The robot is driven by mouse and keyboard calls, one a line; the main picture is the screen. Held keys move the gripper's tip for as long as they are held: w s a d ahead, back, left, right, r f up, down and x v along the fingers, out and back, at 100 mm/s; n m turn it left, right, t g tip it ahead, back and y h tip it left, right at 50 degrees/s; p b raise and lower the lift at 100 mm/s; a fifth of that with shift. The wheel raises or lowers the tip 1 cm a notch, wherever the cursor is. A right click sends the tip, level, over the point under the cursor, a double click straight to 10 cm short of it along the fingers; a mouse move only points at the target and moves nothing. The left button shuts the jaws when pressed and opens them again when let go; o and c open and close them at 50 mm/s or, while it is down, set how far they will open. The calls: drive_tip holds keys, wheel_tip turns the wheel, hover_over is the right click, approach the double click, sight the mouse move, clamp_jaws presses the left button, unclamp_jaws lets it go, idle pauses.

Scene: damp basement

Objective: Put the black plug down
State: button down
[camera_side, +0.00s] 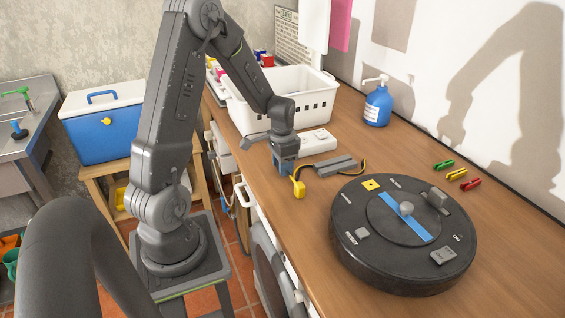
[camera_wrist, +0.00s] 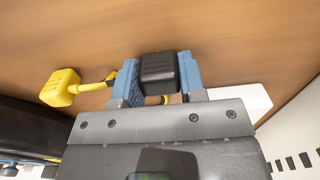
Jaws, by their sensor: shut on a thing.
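The black plug (camera_wrist: 158,70) is a small dark block between the two blue fingers of my gripper (camera_wrist: 160,82) in the wrist view. My gripper is shut on it. In the side view my gripper (camera_side: 286,167) points down, low over the wooden worktop (camera_side: 285,222), and the black plug is hidden by the fingers. I cannot tell whether the plug touches the worktop. A yellow plug (camera_side: 298,187) lies just in front of my gripper; it also shows at the left of the wrist view (camera_wrist: 60,87) with a yellow cable.
A grey box (camera_side: 335,167) with a black-and-yellow cable lies right of my gripper. A white power strip (camera_side: 317,142) and white basket (camera_side: 283,96) stand behind. A round black dial unit (camera_side: 402,268) is in front. Clothespins (camera_side: 457,174) and a blue bottle (camera_side: 377,107) stand further right.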

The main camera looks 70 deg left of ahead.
drive_tip(key=c, duration=0.7)
unclamp_jaws()
wheel_tip(320, 180, up, 13)
drive_tip(key=s+d+r+t, duration=0.2)
drive_tip(key=s+d+r, duration=0.2)
drive_tip(key=d, duration=0.7)
drive_tip(key=s+d+r+t, duration=0.3)
drive_tip(key=s+d, duration=0.4)
drive_tip(key=d, duration=0.5)
drive_tip(key=shift+s+r+t, duration=0.3)
drive_tip(key=shift+s+r, duration=0.05)
drive_tip(key=shift+r, duration=0.1)
